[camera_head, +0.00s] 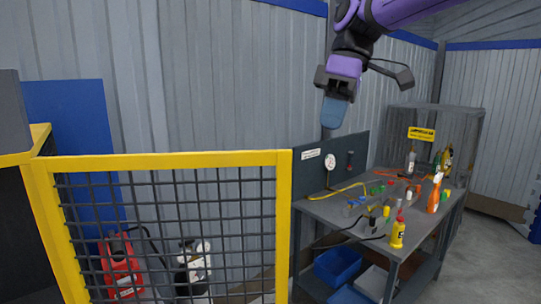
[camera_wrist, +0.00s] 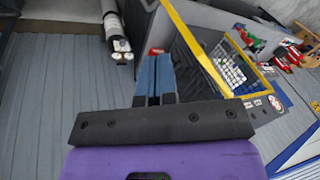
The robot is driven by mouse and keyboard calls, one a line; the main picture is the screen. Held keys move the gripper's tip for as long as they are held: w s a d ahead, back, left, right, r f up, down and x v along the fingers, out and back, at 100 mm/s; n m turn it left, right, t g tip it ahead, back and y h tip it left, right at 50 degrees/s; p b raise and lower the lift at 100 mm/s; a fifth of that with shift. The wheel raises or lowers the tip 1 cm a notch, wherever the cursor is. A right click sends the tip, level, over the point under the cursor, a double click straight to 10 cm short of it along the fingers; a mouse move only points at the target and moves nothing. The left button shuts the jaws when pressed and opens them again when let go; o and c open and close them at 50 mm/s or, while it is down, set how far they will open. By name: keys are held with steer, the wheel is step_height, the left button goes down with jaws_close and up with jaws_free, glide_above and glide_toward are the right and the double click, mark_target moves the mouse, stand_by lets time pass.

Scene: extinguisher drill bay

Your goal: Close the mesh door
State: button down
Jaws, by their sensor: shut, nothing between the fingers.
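The mesh door (camera_head: 165,230) has a yellow frame and a dark wire grid, and stands upright in the left half of the head view. Its lower part is cut off by the picture edge. My gripper (camera_head: 334,112) hangs with blue fingers downward, higher in the picture than the door's top right corner and a little to its right. It is shut and empty, apart from the door. In the wrist view the closed blue fingers (camera_wrist: 154,76) point away from the camera, with a yellow frame edge (camera_wrist: 196,46) just to their right. I cannot tell how far the door stands open.
A grey workbench (camera_head: 335,208) with bottles and small tools stands right of the door, a blue bin (camera_head: 337,264) beneath it. A red container (camera_head: 121,268) and a white-and-black item (camera_head: 193,264) show through the mesh. Clear floor (camera_head: 490,255) lies at the right.

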mark_target(262, 180)
steer(key=w+a+r+n+g+y, duration=0.1)
steer(key=w+a+n+g, duration=0.3)
steer(key=w+a+n, duration=0.35)
steer(key=shift+m, duration=0.35)
steer(key=x, duration=0.3)
steer(key=s+x, duration=0.1)
steer(key=x, duration=0.3)
steer(key=s+r+x, duration=0.1)
steer(key=x, duration=0.3)
steer(key=shift+s+d+r, duration=0.1)
steer(key=shift+d+r, duration=0.05)
steer(key=shift+d, duration=0.1)
steer(key=shift+s, duration=0.45)
